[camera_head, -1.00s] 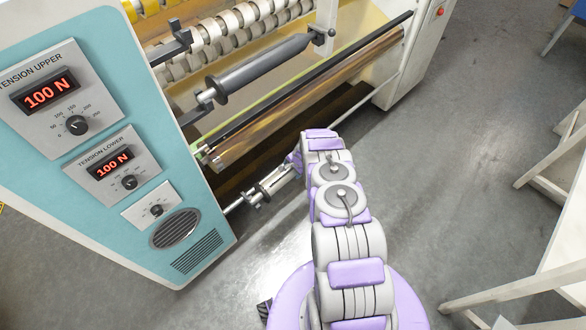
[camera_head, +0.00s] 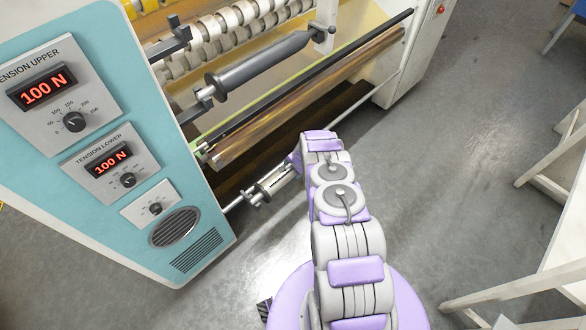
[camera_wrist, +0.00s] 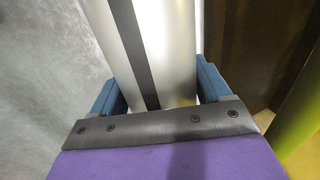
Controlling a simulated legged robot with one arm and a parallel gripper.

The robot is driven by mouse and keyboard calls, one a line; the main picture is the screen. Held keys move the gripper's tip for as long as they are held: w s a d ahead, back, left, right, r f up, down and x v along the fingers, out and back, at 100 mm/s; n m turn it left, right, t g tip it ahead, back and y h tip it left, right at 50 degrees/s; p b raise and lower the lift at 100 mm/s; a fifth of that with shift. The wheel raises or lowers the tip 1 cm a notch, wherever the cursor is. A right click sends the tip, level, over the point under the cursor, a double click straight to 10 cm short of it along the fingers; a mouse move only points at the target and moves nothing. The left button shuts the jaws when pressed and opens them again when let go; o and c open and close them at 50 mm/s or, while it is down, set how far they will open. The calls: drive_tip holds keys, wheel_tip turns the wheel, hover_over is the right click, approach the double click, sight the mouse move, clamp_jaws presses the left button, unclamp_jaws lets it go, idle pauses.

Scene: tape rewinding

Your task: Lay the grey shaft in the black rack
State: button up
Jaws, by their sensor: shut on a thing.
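My gripper (camera_head: 258,192) is low in front of the machine, at the end of my purple and white arm in the head view. In the wrist view my gripper's blue fingers (camera_wrist: 160,95) are shut on either side of the grey shaft (camera_wrist: 175,45). The shaft is a smooth silver-grey cylinder with a dark stripe along it, running up out of the picture. Its far end is hidden. I cannot make out a black rack for certain. A small black striped piece (camera_head: 265,311) shows beside my purple base, partly hidden.
A teal panel (camera_head: 130,222) stands at the left. A dark roller (camera_head: 260,68) sits in the machine between black brackets, above a brown roll (camera_head: 310,105). A low silver rod (camera_head: 370,98) crosses the machine front. Grey floor (camera_head: 440,150) is clear to the right, before white frames (camera_head: 548,185).

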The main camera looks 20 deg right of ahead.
drive_tip(key=shift+w+f, duration=0.1)
drive_tip(key=shift+f, duration=0.15)
drive_tip(key=o, duration=1.6)
drive_tip(key=p+v, duration=0.5)
drive_tip(key=v, duration=1.2)
drive_tip(key=shift+p, duration=0.4)
drive_tip(key=shift+r, duration=0.15)
